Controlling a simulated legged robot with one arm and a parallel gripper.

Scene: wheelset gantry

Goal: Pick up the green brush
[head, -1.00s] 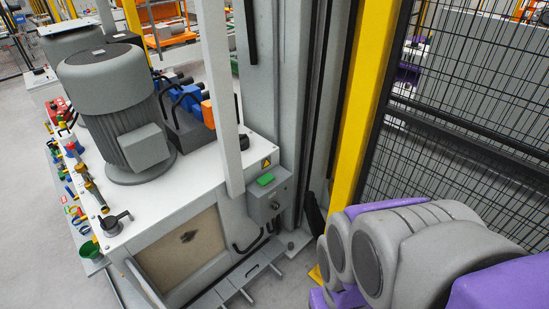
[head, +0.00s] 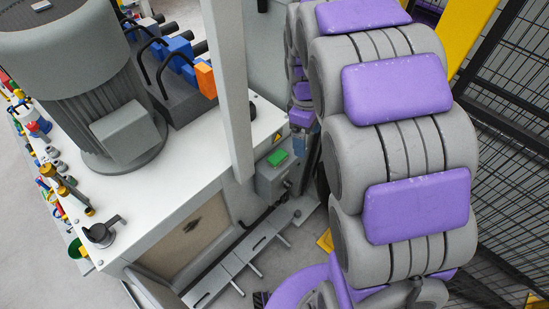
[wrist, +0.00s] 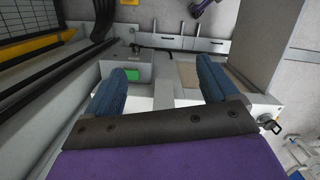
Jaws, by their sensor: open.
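The green brush (head: 277,157) shows as a small flat green block on top of a grey box (head: 270,182) fixed to the side of the white machine cabinet. In the wrist view the green brush (wrist: 132,75) lies just to the right of the left blue finger, within the span between the fingers. My gripper (wrist: 163,68) is open, with its two blue fingers wide apart and nothing held between them. In the head view its end is near the right of the grey box, largely hidden by my arm. I see no bristles on the brush.
A white upright post (head: 235,90) stands close to the left of the grey box. A large grey motor (head: 85,85) sits on the cabinet. A black mesh fence (head: 510,130) and yellow post (head: 465,35) stand at the right. A tread ledge (head: 240,262) runs below the box.

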